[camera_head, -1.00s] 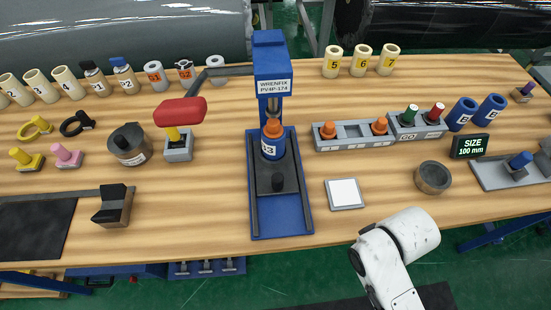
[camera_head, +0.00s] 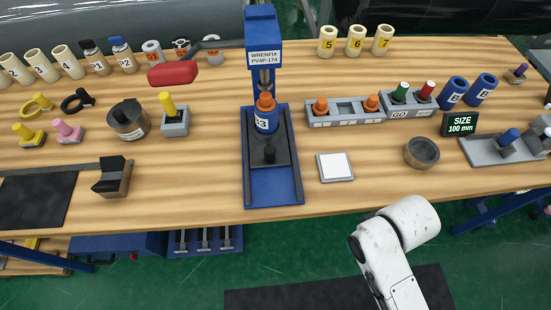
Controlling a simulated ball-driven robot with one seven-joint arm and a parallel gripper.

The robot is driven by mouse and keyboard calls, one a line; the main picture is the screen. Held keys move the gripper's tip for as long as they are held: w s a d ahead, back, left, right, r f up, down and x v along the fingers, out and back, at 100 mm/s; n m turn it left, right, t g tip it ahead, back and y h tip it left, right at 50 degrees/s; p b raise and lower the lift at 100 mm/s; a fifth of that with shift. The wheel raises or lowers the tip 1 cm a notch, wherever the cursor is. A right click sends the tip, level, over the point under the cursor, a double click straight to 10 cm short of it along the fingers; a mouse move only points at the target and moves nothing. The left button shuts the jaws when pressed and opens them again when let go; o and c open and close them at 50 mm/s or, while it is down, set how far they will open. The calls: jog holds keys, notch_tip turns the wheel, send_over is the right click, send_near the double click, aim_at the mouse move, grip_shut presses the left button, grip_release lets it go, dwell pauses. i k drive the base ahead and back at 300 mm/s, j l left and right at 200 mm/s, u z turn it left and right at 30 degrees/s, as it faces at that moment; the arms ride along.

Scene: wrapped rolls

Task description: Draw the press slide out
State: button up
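The press slide (camera_head: 282,157) is a dark plate with a black knob (camera_head: 269,152) near its front. It lies on the blue base (camera_head: 252,198) of the press (camera_head: 262,27), between the base's side rails. A blue cylinder labelled 3 (camera_head: 266,121) with an orange top stands upright behind the knob, under the press ram. The press has a lever with a red handle (camera_head: 173,73) reaching out to the left. My white arm shows at the lower right, in front of the bench. My gripper is not in view.
A white square pad (camera_head: 335,167) and a round dark bowl (camera_head: 421,152) lie right of the press. A grey tray (camera_head: 345,114) with orange-topped pieces is behind them. A block with a yellow knob (camera_head: 175,120) stands left. The bench front before the press is clear.

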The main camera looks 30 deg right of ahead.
aim_at(266, 150)
jog(key=k+j+u, duration=0.15)
jog(key=k+u, duration=0.2)
jog(key=k+j+u, duration=0.15)
jog(key=u, duration=0.5)
